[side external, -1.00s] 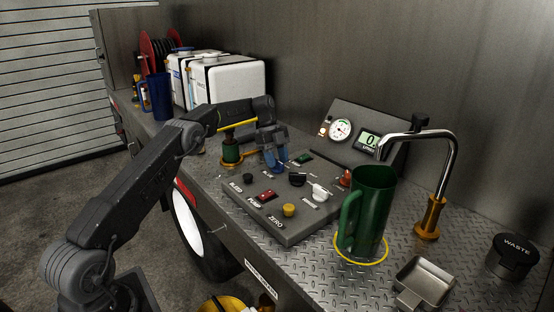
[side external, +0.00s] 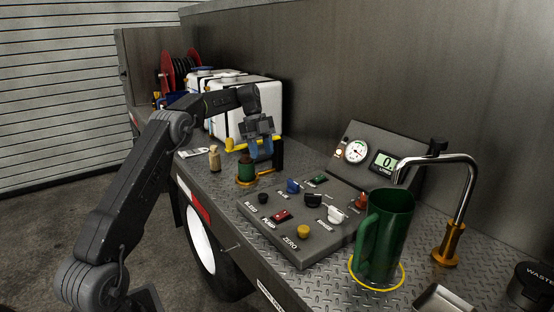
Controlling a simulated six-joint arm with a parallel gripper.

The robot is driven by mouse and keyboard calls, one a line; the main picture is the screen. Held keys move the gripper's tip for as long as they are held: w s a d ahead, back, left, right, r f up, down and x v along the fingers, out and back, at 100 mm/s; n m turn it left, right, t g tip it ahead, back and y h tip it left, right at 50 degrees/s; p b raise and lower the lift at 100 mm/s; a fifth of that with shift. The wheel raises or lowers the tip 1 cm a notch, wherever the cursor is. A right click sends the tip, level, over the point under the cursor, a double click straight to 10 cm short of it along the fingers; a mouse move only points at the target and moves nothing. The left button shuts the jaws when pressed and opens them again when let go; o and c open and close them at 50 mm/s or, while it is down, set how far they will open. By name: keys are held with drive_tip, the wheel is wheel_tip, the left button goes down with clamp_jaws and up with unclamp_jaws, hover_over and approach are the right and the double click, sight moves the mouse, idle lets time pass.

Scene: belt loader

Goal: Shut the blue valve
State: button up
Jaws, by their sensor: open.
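The blue valve (side external: 293,186) is a small blue knob at the back left of the grey control panel (side external: 318,250), left of a green switch. It is in full view, but too small to tell which way its handle is turned. My gripper (side external: 261,155) is open, fingers pointing down, above the deck behind and left of the blue valve. It is apart from the valve, and nothing shows between its fingers.
Black (side external: 313,200) and white (side external: 336,214) knobs share the panel. A green jug (side external: 384,235) stands at its right, near a curved spout (side external: 470,185). A green-and-brass fitting (side external: 246,171) and a yellow bar (side external: 238,145) are by my gripper. White tanks (side external: 249,105) stand behind.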

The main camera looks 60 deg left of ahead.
drive_tip(key=shift+s+a+r, duration=0.6)
drive_tip(key=shift+s+a, duration=0.05)
drive_tip(key=shift+s, duration=0.1)
drive_tip(key=s+d+r+n+t+y, duration=0.1)
drive_tip(key=s+d+r+n, duration=0.25)
drive_tip(key=d, duration=0.35)
drive_tip(key=s+d+r+n+y, duration=0.1)
drive_tip(key=s+d+r+n, duration=0.25)
drive_tip(key=d, duration=0.35)
drive_tip(key=s+d+r+n+t+y, duration=0.1)
drive_tip(key=s+d+r+n, duration=0.25)
drive_tip(key=d, duration=0.45)
drive_tip(key=s+d+f+n+t, duration=0.1)
drive_tip(key=s+d+f+n, duration=0.1)
drive_tip(key=s, duration=0.3)
drive_tip(key=s+d+f+n+t+y, duration=0.1)
drive_tip(key=s+d+f+n, duration=0.1)
drive_tip(key=s, duration=0.4)
drive_tip(key=s+d+f+n+t, duration=0.1)
drive_tip(key=s+d+f+n, duration=0.2)
drive_tip(key=s+d, duration=0.2)
drive_tip(key=shift+s+d+n+t, duration=0.3)
drive_tip(key=shift+s+d+n, duration=0.1)
drive_tip(key=shift+s, duration=0.25)
